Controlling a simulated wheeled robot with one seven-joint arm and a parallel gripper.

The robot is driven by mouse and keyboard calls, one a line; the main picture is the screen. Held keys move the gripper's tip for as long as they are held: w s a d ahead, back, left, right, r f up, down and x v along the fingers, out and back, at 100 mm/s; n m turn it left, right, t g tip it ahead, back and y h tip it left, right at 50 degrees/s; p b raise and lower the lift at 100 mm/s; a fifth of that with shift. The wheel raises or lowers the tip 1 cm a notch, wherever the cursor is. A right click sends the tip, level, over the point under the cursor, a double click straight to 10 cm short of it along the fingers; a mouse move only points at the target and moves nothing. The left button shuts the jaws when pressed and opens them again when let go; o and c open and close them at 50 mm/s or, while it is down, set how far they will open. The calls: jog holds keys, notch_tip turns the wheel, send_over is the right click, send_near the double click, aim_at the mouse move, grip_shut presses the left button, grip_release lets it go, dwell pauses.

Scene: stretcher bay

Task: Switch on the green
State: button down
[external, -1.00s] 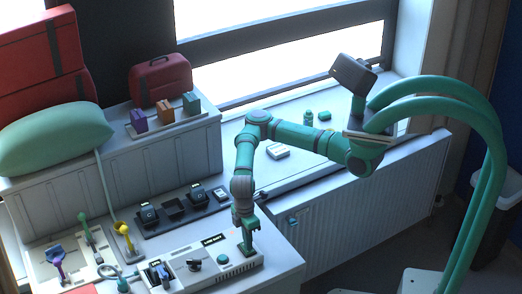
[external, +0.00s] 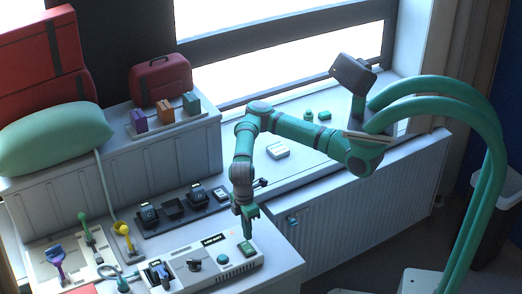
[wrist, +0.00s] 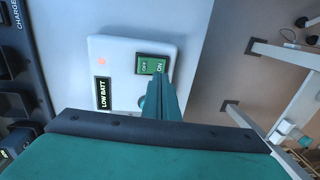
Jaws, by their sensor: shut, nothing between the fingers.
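The green rocker switch (external: 246,247), marked OFF and ON, sits at the right end of the pale control box (external: 190,282). It also shows in the wrist view (wrist: 147,64), with ON at the end by my fingers; I cannot tell which end is pressed down. My gripper (external: 247,231) is shut and empty, above and apart from the switch in the external view. In the wrist view its fingers (wrist: 161,85) overlap the switch's lower edge. A small red-orange light (wrist: 102,61) glows beside the LOW BATT label (wrist: 103,93).
A round green button (external: 223,259) and a dark knob (external: 194,265) are on the same box. Dark chargers (external: 174,209) stand behind it. Coloured levers (external: 124,238) rise at the left. The bench ends just right of the box.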

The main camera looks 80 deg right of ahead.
notch_tip(320, 180, up, 9)
jog(key=s+a, duration=0.1)
jog(key=shift+f, duration=0.15)
dwell(0.6)
